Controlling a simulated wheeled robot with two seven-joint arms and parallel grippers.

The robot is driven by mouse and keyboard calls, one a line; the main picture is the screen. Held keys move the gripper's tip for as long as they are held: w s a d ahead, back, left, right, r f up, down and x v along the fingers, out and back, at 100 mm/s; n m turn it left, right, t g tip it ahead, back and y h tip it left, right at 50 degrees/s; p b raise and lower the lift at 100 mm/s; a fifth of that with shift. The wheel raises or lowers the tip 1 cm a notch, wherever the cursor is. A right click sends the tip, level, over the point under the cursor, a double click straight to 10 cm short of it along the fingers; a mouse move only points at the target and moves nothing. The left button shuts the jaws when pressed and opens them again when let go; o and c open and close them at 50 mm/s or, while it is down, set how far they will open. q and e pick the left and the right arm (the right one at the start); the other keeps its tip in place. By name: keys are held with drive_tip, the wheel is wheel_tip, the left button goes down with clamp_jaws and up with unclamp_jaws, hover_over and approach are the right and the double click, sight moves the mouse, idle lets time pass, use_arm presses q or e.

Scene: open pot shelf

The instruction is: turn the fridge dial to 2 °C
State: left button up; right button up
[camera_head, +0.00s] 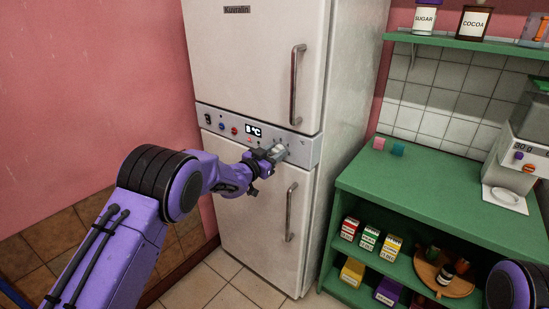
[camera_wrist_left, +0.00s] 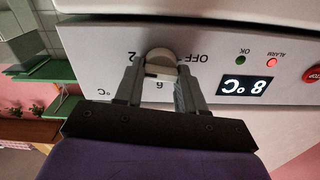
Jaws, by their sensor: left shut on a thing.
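The white fridge (camera_head: 258,60) has a grey control strip across its middle. The strip's lit display (camera_head: 253,130) reads 8 °C; the wrist view shows the display (camera_wrist_left: 248,88) upside down. My left gripper (camera_head: 277,153) is at the right part of the strip. In the wrist view, my left gripper (camera_wrist_left: 160,70) is shut on the pale round dial (camera_wrist_left: 160,57), one finger on each side. Marks OFF, 2 and 6 show around the dial. I cannot tell where its pointer stands. My right gripper is out of view.
In the wrist view, a red ALARM light (camera_wrist_left: 272,62), a green OK light (camera_wrist_left: 240,60) and a red STOP button (camera_wrist_left: 311,74) sit beside the display. Fridge door handles (camera_head: 296,85) stick out above and below the strip. A green shelf unit (camera_head: 440,180) stands at right.

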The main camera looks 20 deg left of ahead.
use_arm(q)
drive_tip(key=shift+m, duration=0.3)
drive_tip(key=o, duration=1)
drive_tip(key=shift+o, duration=0.2)
drive_tip(key=b+v, duration=0.2)
drive_tip(key=v, duration=0.8)
drive_tip(key=shift+s+b, duration=0.3)
drive_tip(key=shift+a, duration=0.1)
